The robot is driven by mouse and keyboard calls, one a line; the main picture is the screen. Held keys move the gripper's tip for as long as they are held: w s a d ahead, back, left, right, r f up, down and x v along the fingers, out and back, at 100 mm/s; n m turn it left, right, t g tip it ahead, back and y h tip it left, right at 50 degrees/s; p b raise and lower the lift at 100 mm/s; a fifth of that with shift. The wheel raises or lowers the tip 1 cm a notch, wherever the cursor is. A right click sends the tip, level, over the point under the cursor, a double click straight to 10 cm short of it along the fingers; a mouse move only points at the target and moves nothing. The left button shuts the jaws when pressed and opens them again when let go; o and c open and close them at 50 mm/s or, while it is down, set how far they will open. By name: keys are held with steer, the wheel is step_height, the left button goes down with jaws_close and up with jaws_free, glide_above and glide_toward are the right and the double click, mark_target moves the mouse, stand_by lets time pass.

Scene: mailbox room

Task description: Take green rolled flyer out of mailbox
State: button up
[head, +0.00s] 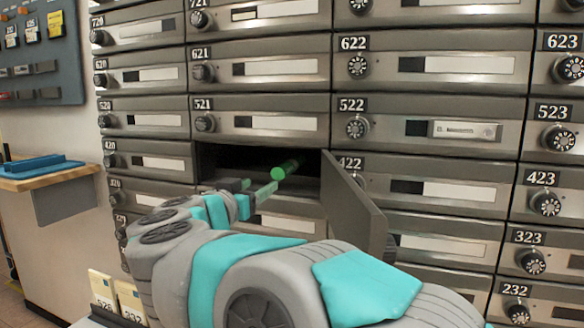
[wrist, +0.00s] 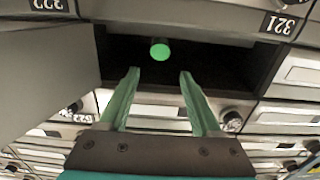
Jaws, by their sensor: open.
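The green rolled flyer (head: 286,169) sticks out of a dark open mailbox (head: 222,160) in the head view, with its near end toward me. In the wrist view the flyer's round green end (wrist: 160,50) shows in the dark opening, ahead of my fingers and roughly midway between them. My gripper (head: 256,188) is just in front of the opening, close to the flyer's near end. In the wrist view my gripper (wrist: 159,75) has its two greenish fingers spread apart with nothing between them. The rest of the flyer inside the mailbox is hidden in shadow.
The mailbox door (head: 355,205) is swung open to the right of the opening, close beside my arm. Closed mailboxes with round dials surround it. A wooden shelf (head: 45,177) with a blue tray (head: 40,164) is at the left.

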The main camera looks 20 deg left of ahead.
mark_target(278, 171)
steer(key=w+b, duration=0.1)
steer(key=w, duration=0.1)
steer(key=w+b, duration=0.1)
steer(key=w, duration=0.2)
steer(key=w+b, duration=0.1)
steer(key=w, duration=0.1)
steer(key=shift+w+d+f, duration=0.15)
steer(key=shift+d, duration=0.15)
steer(key=w+p, duration=0.2)
steer(key=p, duration=0.1)
steer(key=shift+w+d+r, duration=0.15)
steer(key=shift+w+r, duration=0.15)
steer(key=shift+w+f+p, duration=0.2)
steer(key=shift+w+p, duration=0.45)
steer(key=shift+w, duration=0.45)
jaws_close()
steer(key=shift+r+p, duration=0.4)
steer(key=shift+p, duration=0.55)
